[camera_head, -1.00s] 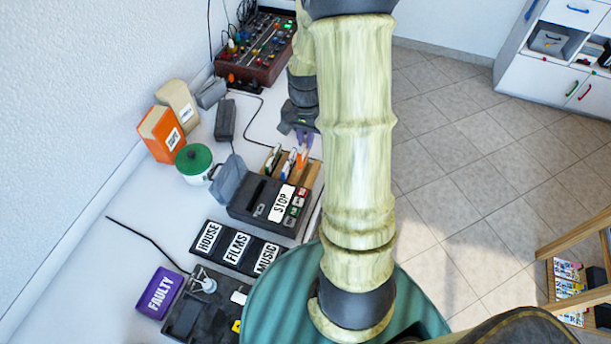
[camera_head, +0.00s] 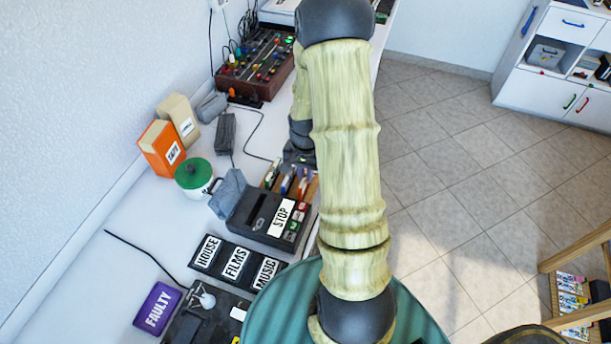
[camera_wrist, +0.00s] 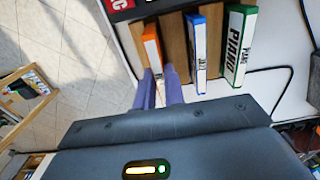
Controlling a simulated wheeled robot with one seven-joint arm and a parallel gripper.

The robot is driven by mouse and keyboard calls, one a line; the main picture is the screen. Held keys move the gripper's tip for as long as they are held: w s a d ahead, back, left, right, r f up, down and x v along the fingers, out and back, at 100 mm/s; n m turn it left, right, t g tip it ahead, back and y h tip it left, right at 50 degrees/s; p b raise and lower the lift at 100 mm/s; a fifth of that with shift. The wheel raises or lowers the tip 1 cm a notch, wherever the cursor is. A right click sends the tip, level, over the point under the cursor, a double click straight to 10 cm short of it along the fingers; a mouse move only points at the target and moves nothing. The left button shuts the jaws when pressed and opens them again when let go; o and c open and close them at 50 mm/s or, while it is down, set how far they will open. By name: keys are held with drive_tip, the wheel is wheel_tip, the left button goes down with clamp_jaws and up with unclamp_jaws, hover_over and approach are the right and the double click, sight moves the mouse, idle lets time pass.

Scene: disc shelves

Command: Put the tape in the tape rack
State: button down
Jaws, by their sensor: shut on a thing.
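The wooden tape rack (camera_wrist: 173,42) shows in the wrist view with several tapes in and around its slots. It also shows in the head view (camera_head: 314,188), beside the black tape player (camera_head: 262,210). My gripper (camera_wrist: 160,76) has purple fingers shut on the orange-edged tape (camera_wrist: 152,45) at the rack's left side. The blue-edged tape (camera_wrist: 197,50) and the green-edged PIANO tape (camera_wrist: 238,45) stand to its right. I cannot tell how deep the orange-edged tape sits. In the head view my arm hides most of the gripper.
A green-lidded pot (camera_head: 194,174), an orange TAPE box (camera_head: 161,146), a HOUSE, FILMS, MUSIC box (camera_head: 236,262) and a purple FAULTY box (camera_head: 158,308) stand on the white table. A mixer (camera_head: 256,66) is at the back. Open floor lies to the right.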

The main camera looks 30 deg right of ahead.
sight(305, 176)
drive_tip(key=shift+f, duration=0.65)
drive_tip(key=shift+f, duration=0.1)
drive_tip(key=c, duration=1.5)
unclamp_jaws()
wheel_tip(305, 176, up, 12)
drive_tip(key=shift+r, duration=0.1)
drive_tip(key=shift+a, duration=0.1)
